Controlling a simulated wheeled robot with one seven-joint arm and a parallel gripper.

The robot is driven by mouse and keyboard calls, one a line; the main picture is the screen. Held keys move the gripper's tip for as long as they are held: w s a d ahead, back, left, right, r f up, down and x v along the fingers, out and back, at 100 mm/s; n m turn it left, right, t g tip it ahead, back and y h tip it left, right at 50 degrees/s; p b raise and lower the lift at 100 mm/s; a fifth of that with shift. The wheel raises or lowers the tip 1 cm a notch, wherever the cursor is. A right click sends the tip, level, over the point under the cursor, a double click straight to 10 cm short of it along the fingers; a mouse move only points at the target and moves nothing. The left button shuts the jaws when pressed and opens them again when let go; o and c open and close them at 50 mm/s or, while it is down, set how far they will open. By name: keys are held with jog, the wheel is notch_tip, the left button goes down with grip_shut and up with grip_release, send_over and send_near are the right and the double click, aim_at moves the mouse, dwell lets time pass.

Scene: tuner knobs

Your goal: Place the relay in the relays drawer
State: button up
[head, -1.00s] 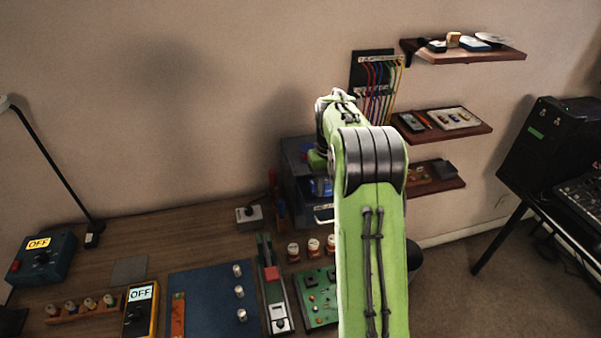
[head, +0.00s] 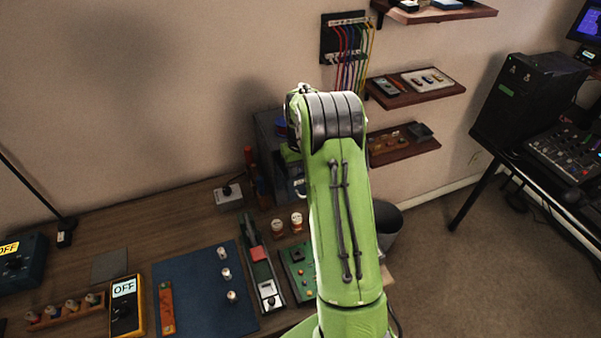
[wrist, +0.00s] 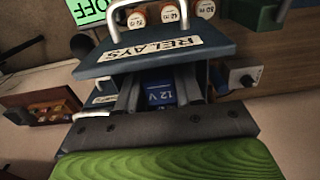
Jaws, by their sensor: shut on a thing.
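In the wrist view, which looks upside down, my gripper (wrist: 158,82) is shut on the blue relay (wrist: 160,95), marked 12 V. A finger lies on each side of it. The dark blue-grey front of the relays drawer (wrist: 205,45), with its RELAYS label and metal handle, is just beyond the fingers. I cannot tell whether the relay is inside the drawer or touching it. In the head view my green arm hides the gripper, the relay and much of the dark drawer cabinet (head: 268,130) against the wall.
Labelled spools (head: 297,219), a green circuit board (head: 297,268) and a blue mat (head: 190,290) lie on the bench left of my arm. Shelves (head: 415,90) hang on the wall to the right. A dark bin (head: 387,222) stands beside the bench.

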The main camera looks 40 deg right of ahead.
jog(key=shift+f, duration=0.15)
jog(key=o, duration=1.1)
